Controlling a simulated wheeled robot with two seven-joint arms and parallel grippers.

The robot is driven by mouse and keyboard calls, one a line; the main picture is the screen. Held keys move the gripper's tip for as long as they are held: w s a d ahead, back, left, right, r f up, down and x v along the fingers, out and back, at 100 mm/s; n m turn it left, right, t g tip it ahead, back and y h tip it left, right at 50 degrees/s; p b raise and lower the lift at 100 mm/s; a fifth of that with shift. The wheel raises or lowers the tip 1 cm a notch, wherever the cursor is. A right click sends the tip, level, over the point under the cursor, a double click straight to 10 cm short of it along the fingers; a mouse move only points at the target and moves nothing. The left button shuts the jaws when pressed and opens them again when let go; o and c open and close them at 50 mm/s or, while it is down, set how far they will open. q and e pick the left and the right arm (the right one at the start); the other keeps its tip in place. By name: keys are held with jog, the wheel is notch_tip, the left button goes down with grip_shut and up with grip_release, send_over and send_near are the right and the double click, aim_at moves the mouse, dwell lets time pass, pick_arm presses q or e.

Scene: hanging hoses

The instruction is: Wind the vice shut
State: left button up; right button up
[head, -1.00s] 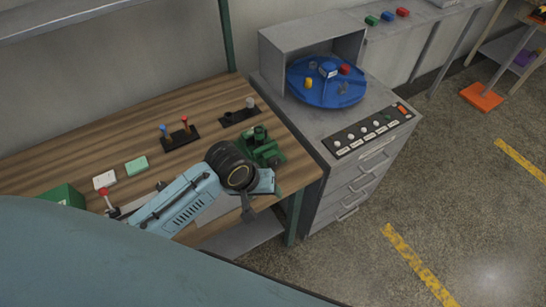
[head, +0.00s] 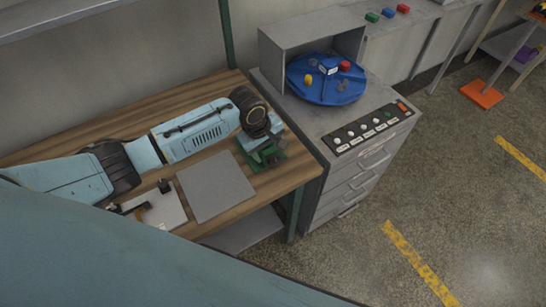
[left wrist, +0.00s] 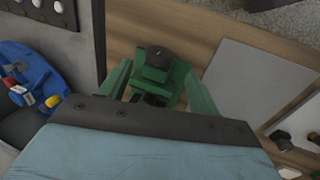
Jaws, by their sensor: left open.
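The green vice (head: 266,163) sits at the right end of the wooden bench, partly hidden under my left wrist in the head view. In the left wrist view the vice (left wrist: 172,74) shows from above, with a black round part on its top. My left gripper (left wrist: 158,72) is open, its two fingers on either side of the vice's green body. In the head view the left gripper (head: 265,146) is directly over the vice. I cannot tell whether the fingers touch it. The vice's handle and jaw gap are not clear. My right gripper is not in view.
A grey plate (head: 216,186) lies on the bench left of the vice. A white plate (head: 166,207) with dark parts is nearer. A grey cabinet (head: 330,190) with a blue turntable (head: 325,92) and a button panel (head: 372,130) stands to the right.

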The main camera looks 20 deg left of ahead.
aim_at(273, 157)
pick_arm(q)
jog(key=x, duration=0.5)
jog(key=shift+w+d+f+b, duration=0.1)
jog(key=shift+f+b, duration=0.25)
jog(key=shift+b, duration=0.05)
jog(key=shift+c, duration=0.2)
jog(key=c, duration=0.9)
